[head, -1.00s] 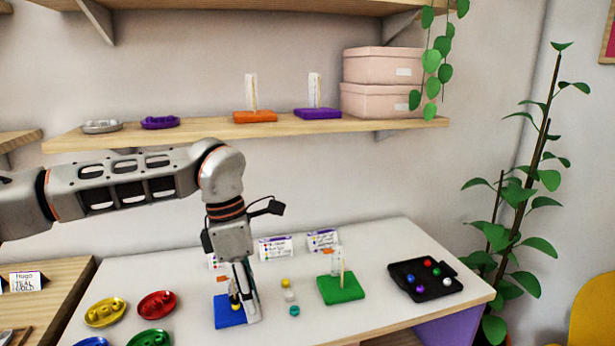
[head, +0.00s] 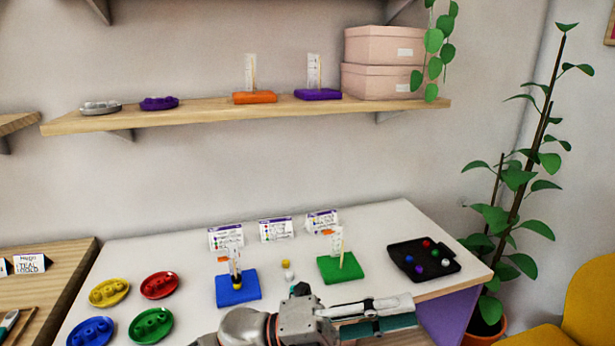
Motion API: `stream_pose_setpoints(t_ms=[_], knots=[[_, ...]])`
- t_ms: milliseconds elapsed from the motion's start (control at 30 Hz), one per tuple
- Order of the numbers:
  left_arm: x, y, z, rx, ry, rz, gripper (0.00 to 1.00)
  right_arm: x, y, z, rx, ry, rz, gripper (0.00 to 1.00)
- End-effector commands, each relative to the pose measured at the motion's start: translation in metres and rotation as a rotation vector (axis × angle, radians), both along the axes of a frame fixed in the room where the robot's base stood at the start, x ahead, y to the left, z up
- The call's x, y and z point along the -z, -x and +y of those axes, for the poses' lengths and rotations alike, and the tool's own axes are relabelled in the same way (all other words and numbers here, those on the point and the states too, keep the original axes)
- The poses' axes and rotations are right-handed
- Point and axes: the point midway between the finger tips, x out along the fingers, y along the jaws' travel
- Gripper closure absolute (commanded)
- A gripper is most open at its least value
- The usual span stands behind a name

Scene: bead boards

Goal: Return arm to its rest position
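My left gripper (head: 405,312) is at the bottom middle of the head view. Its fingers point right, in front of the table's near edge in the picture. I see no bead at its fingertips, but I cannot tell how far apart the fingers are. The green board (head: 340,268) also has an upright peg, with no bead that I can make out. My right gripper is not in view.
A black tray (head: 447,273) with several beads is at the table's right. Yellow, red, blue and green dishes (head: 150,325) are at the left. Cards stand behind. A shelf (head: 210,113) hangs above.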

Motion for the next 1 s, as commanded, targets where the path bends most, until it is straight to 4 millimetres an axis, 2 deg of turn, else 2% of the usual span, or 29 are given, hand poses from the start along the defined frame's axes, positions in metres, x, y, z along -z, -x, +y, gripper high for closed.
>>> stream_pose_setpoints(t_ms=[167, 267, 367, 467, 500, 633, 733, 900, 1000], knots=[[0.02, -0.04, 0.033, -0.199, 0.153, 0.344, 0.72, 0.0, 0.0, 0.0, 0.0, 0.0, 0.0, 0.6], [0.046, -0.063, 0.061, -0.314, 0.222, 0.542, 0.72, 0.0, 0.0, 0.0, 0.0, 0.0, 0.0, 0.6], [0.084, -0.079, 0.094, -0.433, 0.28, 0.743, 0.72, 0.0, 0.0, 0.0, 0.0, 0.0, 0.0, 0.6], [0.132, -0.087, 0.131, -0.554, 0.331, 0.945, 0.72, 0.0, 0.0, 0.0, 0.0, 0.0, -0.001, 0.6], [0.154, -0.087, 0.146, -0.603, 0.348, 1.027, 0.72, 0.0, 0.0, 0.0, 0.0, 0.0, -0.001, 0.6], [0.224, -0.074, 0.195, -0.752, 0.393, 1.272, 0.72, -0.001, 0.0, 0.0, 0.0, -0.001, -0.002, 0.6], [0.275, -0.052, 0.229, -0.859, 0.418, 1.44, 0.72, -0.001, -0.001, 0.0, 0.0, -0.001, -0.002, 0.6], [0.353, 0.003, 0.284, -1.029, 0.445, 1.702, 0.72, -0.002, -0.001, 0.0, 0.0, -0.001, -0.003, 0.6], [0.385, 0.035, 0.306, -1.106, 0.453, 1.816, 0.72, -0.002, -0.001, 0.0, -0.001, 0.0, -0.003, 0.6]])
